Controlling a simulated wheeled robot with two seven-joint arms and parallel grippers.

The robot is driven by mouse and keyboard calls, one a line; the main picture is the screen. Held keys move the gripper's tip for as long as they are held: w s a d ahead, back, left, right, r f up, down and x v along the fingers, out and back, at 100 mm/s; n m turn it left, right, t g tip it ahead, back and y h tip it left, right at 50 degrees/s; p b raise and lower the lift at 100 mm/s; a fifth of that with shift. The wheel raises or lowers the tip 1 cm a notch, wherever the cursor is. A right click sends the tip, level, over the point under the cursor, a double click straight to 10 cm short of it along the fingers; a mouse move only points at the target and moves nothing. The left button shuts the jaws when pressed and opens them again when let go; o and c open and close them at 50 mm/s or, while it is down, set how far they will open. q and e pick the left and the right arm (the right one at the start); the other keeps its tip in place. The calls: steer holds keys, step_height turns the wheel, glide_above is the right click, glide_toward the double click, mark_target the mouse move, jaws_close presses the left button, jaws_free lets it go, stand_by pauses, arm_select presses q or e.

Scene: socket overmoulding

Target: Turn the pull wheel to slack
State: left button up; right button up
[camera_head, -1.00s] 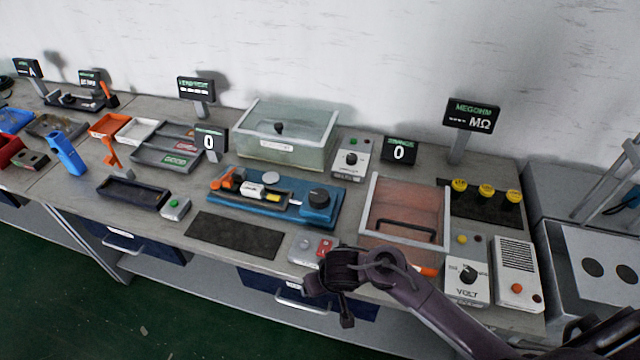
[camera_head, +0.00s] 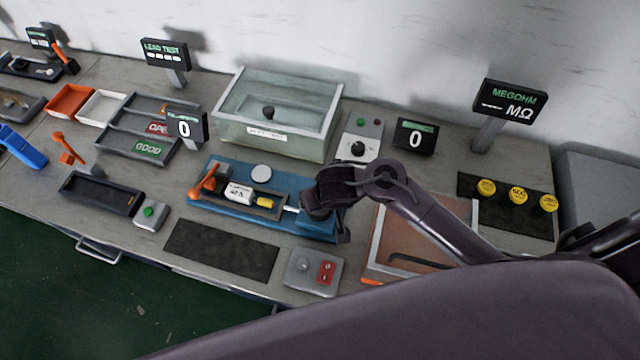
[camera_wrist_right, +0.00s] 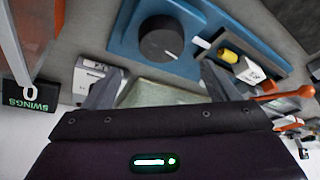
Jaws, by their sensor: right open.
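The pull wheel (camera_wrist_right: 160,39) is a round black knob with a white mark, at the end of the blue fixture (camera_head: 228,212). In the head view my right gripper (camera_head: 328,214) hides the wheel. In the right wrist view the wheel shows whole, and my open right gripper (camera_wrist_right: 160,82) has nothing between its fingers. The wheel lies beyond the fingertips, apart from them. On the fixture, a white labelled block (camera_head: 239,191) and a yellow piece (camera_head: 265,202) lie in a dark channel, with an orange lever (camera_head: 207,181) at the left. My left gripper is not in view.
A clear tank (camera_head: 275,143) stands behind the fixture, with a knob box (camera_head: 358,146) and a display reading 0 (camera_head: 415,138) beside it. A button box (camera_head: 313,272) and dark mat (camera_head: 221,249) lie in front. An orange-floored, light-framed box (camera_head: 382,240) stands at right.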

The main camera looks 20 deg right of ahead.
mark_target(321, 211)
steer(key=f, duration=0.1)
steer(key=f+b, duration=0.1)
steer(key=f, duration=0.2)
steer(key=shift+w+a+f+b, duration=0.2)
steer(key=shift+w+f+b, duration=0.05)
steer(key=shift+w+b, duration=0.1)
steer(key=shift+w+x, duration=0.2)
steer(key=shift+x, duration=0.8)
steer(key=shift+w, duration=0.1)
steer(key=c, duration=0.5)
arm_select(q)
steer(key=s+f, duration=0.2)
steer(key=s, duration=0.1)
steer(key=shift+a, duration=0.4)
arm_select(e)
steer(key=c, duration=0.5)
